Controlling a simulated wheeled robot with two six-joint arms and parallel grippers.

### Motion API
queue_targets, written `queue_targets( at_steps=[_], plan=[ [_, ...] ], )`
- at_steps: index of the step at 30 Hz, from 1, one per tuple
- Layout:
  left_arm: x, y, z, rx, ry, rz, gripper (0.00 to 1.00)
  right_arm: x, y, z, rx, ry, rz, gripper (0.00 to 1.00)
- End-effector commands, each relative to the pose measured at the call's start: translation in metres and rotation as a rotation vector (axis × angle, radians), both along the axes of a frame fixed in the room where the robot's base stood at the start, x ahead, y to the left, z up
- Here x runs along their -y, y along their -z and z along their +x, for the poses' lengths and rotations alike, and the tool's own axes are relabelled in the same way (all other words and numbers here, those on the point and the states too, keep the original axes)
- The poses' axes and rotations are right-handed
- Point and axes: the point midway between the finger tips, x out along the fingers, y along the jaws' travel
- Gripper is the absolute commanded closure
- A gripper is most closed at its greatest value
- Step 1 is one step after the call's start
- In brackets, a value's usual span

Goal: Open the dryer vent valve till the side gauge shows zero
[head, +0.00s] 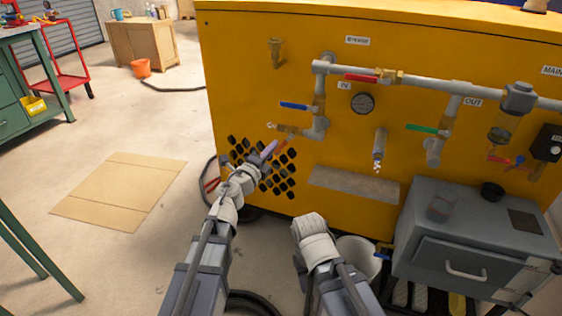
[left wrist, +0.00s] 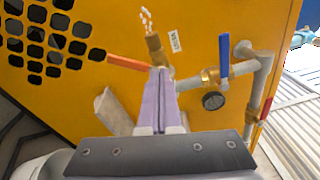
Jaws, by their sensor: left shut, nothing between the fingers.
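The vent valve has a brass body (head: 287,129) low on the yellow panel and an orange lever (head: 281,148) hanging down from it. In the left wrist view the orange lever (left wrist: 130,63) lies crosswise to the brass body (left wrist: 155,45), beside a VENT label (left wrist: 172,40). White beads (left wrist: 146,18) show at its outlet. My left gripper (head: 271,148) is shut and empty, its purple fingertips (left wrist: 159,72) right by the lever; I cannot tell whether they touch. A round gauge (head: 363,103) is on the panel; its reading is too small to tell. My right gripper's fingers are hidden.
Close by are a blue lever (head: 295,105), a red lever (head: 361,78), a green lever (head: 422,128) and grey pipes (head: 345,69). A grey box (head: 470,233) stands at the lower right. Open floor with cardboard (head: 120,190) lies to the left.

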Motion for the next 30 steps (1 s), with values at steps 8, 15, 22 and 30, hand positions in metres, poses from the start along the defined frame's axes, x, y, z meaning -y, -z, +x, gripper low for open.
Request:
queue_targets(
  at_steps=[8, 15, 22, 30],
  plan=[
    [0.002, 0.058, -0.032, -0.006, 0.181, 0.380, 1.00, 0.000, 0.017, 0.000, 0.000, 0.004, 0.000, 0.50],
    [0.001, 0.068, -0.037, -0.017, 0.213, 0.441, 1.00, 0.000, 0.017, 0.000, 0.001, 0.005, 0.000, 0.50],
    [0.006, 0.069, -0.030, -0.017, 0.213, 0.439, 1.00, 0.000, 0.019, 0.000, 0.001, 0.005, 0.000, 0.50],
    [0.026, 0.077, 0.002, -0.016, 0.214, 0.438, 1.00, 0.000, 0.027, 0.000, 0.001, 0.006, 0.000, 0.50]
  ],
)
